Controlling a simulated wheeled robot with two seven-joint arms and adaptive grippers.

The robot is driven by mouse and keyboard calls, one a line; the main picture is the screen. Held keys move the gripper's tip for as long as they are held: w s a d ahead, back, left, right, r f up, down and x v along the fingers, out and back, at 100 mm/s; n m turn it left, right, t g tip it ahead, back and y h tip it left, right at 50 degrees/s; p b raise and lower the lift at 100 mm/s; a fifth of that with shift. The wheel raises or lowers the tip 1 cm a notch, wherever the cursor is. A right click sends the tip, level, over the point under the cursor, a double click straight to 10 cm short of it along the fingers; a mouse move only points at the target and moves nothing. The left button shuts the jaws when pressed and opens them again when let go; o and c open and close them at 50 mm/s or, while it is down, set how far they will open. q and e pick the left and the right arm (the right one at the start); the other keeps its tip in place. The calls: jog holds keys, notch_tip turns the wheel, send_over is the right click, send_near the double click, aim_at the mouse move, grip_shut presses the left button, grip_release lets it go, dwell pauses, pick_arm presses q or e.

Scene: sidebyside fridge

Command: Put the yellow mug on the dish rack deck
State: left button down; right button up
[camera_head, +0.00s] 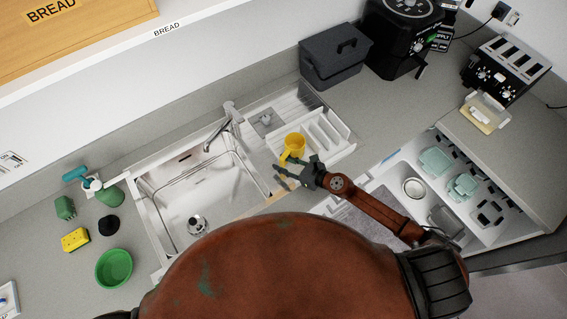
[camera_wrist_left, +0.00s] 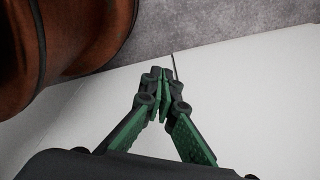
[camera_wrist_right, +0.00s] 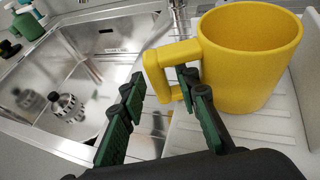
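The yellow mug (camera_head: 294,142) is upright on or just over the left part of the white dish rack deck (camera_head: 338,152). In the right wrist view the mug (camera_wrist_right: 250,65) has its handle toward the left, and its base seems to meet the pale ribbed surface. My right gripper (camera_head: 279,177) is beside the mug; its fingers (camera_wrist_right: 162,82) are apart, one on each side of the handle's outer bar, with no clear grip. My left gripper (camera_wrist_left: 160,80) shows only in its wrist view, with its fingertips together and nothing visible between them.
The sink (camera_head: 190,190) with its faucet (camera_head: 231,115) lies left of the rack. A grey bin (camera_head: 335,55) stands behind it. An open drawer of dishes (camera_head: 440,185) is at the right. A green bowl (camera_head: 114,267) and a yellow sponge (camera_head: 75,239) are at the far left.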

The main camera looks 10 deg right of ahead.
jog(key=shift+r, duration=0.1)
jog(key=shift+s+d, duration=0.15)
jog(key=shift+d, duration=0.1)
jog(key=b+v, duration=0.2)
jog(key=v, duration=0.8)
jog(key=shift+s+d+r, duration=0.1)
jog(key=shift+s, duration=0.15)
jog(key=shift+s+d+r, duration=0.3)
dwell(0.7)
